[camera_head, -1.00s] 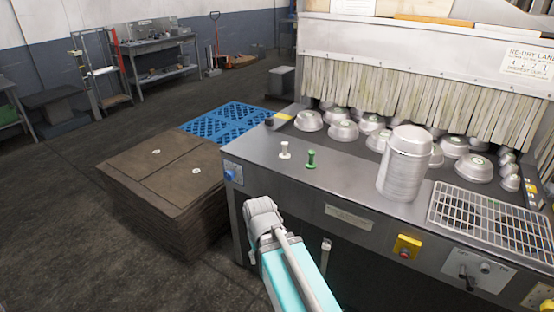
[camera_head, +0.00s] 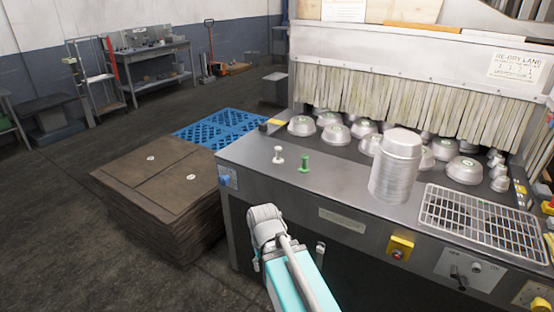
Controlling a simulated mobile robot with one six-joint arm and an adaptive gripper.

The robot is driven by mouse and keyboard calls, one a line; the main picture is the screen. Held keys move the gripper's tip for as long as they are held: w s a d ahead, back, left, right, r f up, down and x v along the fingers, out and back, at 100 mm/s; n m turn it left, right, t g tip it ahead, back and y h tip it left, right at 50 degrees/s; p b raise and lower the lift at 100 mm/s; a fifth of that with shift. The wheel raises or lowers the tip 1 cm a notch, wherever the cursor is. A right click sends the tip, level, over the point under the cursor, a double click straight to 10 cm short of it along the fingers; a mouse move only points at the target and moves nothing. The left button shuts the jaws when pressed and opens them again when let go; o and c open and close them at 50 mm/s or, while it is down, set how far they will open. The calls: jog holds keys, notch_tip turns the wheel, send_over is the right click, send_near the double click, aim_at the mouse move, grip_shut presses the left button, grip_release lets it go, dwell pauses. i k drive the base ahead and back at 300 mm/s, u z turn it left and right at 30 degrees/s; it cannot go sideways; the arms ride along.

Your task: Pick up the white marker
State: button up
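The white marker (camera_head: 278,155) is a small white peg-like piece with a flared base. It stands upright on the left part of the grey metal counter (camera_head: 255,170). A green marker (camera_head: 304,164) of similar shape stands just to its right, apart from it. My arm reaches up from the bottom edge, its grey joint in front of the counter's front face, below and left of the markers. My gripper's fingers do not show, so its opening and contents are hidden. Nothing is seen touching the white marker.
A tall stack of metal pans (camera_head: 396,170) stands right of the markers. Several upturned pans (camera_head: 335,133) lie behind, by the strip curtain (camera_head: 400,98). A metal grate (camera_head: 478,213) is at right. Brown stacked sheets (camera_head: 150,185) and a blue pallet (camera_head: 220,128) lie left.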

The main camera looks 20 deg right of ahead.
aim_at(278, 160)
jog(key=z, duration=0.05)
jog(key=i, duration=0.95)
jog(key=u, duration=0.05)
